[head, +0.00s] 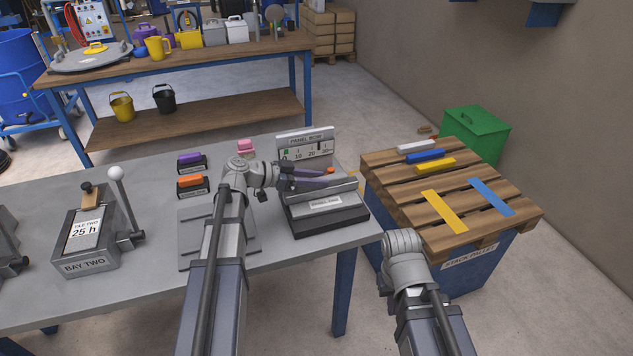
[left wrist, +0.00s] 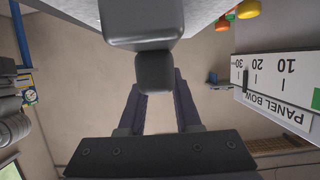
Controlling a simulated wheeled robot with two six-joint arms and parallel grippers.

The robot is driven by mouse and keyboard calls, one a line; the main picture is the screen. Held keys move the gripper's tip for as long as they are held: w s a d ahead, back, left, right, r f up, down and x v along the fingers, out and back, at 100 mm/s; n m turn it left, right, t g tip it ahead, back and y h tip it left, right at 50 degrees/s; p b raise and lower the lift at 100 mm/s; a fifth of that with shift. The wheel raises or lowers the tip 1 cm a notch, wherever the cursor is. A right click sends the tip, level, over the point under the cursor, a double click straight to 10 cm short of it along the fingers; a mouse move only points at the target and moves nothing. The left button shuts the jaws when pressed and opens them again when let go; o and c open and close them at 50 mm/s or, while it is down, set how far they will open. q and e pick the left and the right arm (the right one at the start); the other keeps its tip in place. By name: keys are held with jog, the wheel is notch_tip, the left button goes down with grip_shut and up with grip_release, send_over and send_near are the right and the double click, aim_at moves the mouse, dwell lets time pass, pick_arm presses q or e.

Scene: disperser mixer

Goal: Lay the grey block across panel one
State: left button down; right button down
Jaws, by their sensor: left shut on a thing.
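My left gripper (head: 308,178) is over the panel one stand, in front of the gauge board marked PANEL BOW. Panel one (head: 325,203) is a grey, labelled piece on a dark base at the table's right end. My gripper hides part of it, and I cannot make out the held block clearly in the head view. My right gripper is not in view; only its arm shows.
The gauge board (head: 305,150) stands close behind my gripper; it also shows in the left wrist view (left wrist: 280,85). Purple and orange blocks (head: 190,181) sit at left. A stack pallet (head: 490,235) with coloured strips stands right. The bay two device (head: 85,240) is far left.

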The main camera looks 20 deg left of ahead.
pick_arm(q)
jog(key=shift+f, duration=0.1)
jog(key=c, duration=0.6)
grip_release()
jog(key=shift+s+a+r, duration=0.1)
jog(key=shift+a+r, duration=0.05)
jog(key=shift+r, duration=0.15)
jog(key=p+v, duration=0.4)
jog(key=v, duration=0.7)
jog(key=shift+s+a, duration=0.15)
jog(key=shift+a, duration=0.1)
